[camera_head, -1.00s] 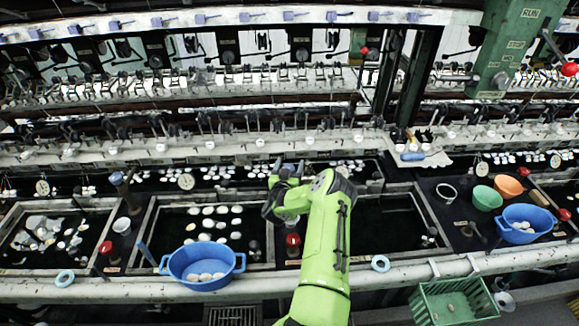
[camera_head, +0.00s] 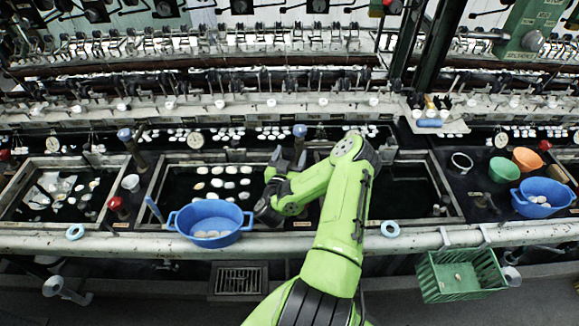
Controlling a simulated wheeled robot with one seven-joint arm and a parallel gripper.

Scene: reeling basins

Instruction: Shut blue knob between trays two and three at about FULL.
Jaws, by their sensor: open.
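A blue knob (camera_head: 300,131) on a short post stands at the far end of the strip between the second tray (camera_head: 160,180) and the third tray (camera_head: 447,190). Its top shows just beyond my gripper (camera_head: 287,160); its lower post is hidden. My gripper is open and empty, with its fingers pointing away toward the knob. I see no clear contact between them. The knob's pointer and any FULL mark are too small or hidden to read.
Another blue knob (camera_head: 124,134) and a red knob (camera_head: 115,203) stand between trays one and two. A blue basin (camera_head: 210,236) sits at tray two's front edge. Green (camera_head: 503,170) and orange (camera_head: 527,159) bowls stand right. A pale rail (camera_head: 300,243) runs along the front.

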